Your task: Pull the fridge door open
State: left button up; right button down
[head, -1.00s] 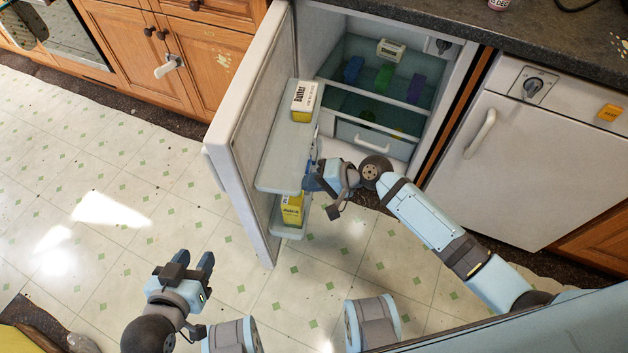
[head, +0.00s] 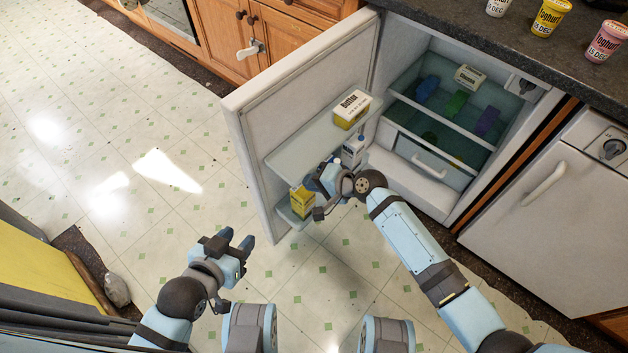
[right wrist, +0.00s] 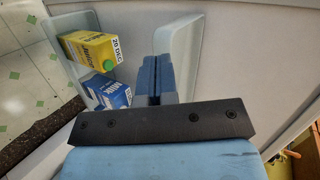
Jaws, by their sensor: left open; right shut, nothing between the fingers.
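The white fridge door (head: 240,135) stands wide open to the left of the fridge body (head: 455,200), with its inner side and shelves showing. My right gripper (head: 318,184) is shut and empty at the inner side of the door, beside the lower door shelf. In the right wrist view its closed fingers (right wrist: 157,75) are in front of the door's inner panel and a shelf; whether they touch is unclear. My left gripper (head: 240,240) is open and empty over the floor, apart from the door.
The door holds a butter pack (head: 352,108), a yellow juice carton (head: 302,203) and a milk carton (head: 353,150). Wooden cupboards (head: 285,35) lie behind the door. A white appliance (head: 545,215) stands right of the fridge. Floor (head: 100,130) left of the door is clear.

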pick_arm(q)
jog(key=p, duration=0.2)
jog(key=shift+s+a+r+p, duration=0.15)
jog(key=shift+a+p, duration=0.15)
jog(key=shift+p, duration=0.1)
pick_arm(e)
jog(key=v, duration=1.3)
jog(key=shift+d+r, duration=0.2)
jog(key=shift+d, duration=0.1)
jog(key=shift+s, duration=0.15)
